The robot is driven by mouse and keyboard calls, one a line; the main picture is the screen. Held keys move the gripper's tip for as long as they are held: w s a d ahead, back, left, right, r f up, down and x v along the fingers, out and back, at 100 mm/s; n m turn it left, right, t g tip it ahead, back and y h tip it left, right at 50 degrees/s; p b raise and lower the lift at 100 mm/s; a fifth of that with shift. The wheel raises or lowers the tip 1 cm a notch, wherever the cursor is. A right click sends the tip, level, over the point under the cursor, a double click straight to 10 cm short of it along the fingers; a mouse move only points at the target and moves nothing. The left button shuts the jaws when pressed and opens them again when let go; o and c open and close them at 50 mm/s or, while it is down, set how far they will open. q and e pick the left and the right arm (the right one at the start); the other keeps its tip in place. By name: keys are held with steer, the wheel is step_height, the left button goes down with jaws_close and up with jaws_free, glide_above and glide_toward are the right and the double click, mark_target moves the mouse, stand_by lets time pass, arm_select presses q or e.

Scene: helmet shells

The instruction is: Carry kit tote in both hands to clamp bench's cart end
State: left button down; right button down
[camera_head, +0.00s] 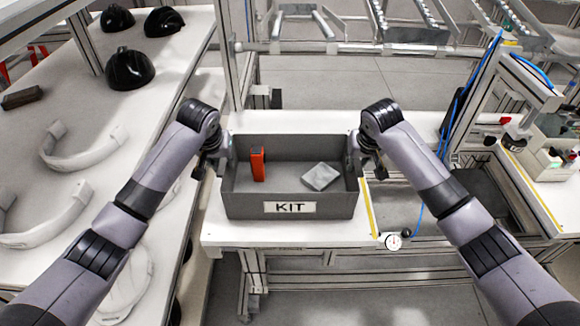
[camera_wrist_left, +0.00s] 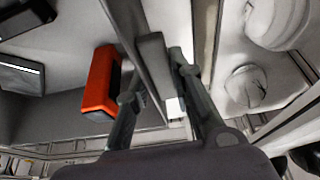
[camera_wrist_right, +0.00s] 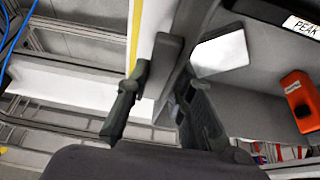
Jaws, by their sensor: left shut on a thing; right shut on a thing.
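The grey kit tote (camera_head: 240,205), labelled KIT, is upright over the white bench top (camera_head: 225,236). I cannot tell whether it touches the top. My left gripper (camera_head: 213,165) is shut on its left side, and in the left wrist view the fingers (camera_wrist_left: 157,85) straddle the grip there. My right gripper (camera_head: 364,163) is shut on its right side; its fingers (camera_wrist_right: 162,85) show in the right wrist view. Inside are an orange box (camera_head: 258,164), a pale packet (camera_head: 321,177) and a black piece marked PEAK (camera_wrist_right: 300,25), hidden in the head view.
A long white table (camera_head: 50,113) at left holds black helmet shells (camera_head: 130,68) and pale curved parts (camera_head: 75,150). A yellow strip (camera_head: 370,208) and a round dial (camera_head: 392,241) are right of the tote. A post (camera_head: 233,55) and roller rack (camera_head: 410,30) stand behind.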

arm_select(q)
steer(key=c, duration=1.5)
jaws_free()
steer(key=shift+s+a, duration=0.1)
arm_select(e)
steer(key=c, duration=1.5)
jaws_free()
steer(key=shift+d, duration=0.1)
steer(key=shift+c, duration=0.2)
arm_select(q)
steer(key=shift+o, duration=0.4)
arm_select(e)
steer(key=shift+o, duration=0.6)
arm_select(q)
steer(key=shift+r, duration=0.1)
arm_select(e)
steer(key=shift+s, duration=0.1)
arm_select(q)
steer(key=v, duration=1.1)
steer(key=shift+r, duration=0.3)
arm_select(e)
steer(key=v, duration=1.2)
arm_select(q)
steer(key=shift+s+f, duration=0.1)
steer(key=shift+s, duration=0.15)
arm_select(e)
steer(key=shift+s+f, duration=0.1)
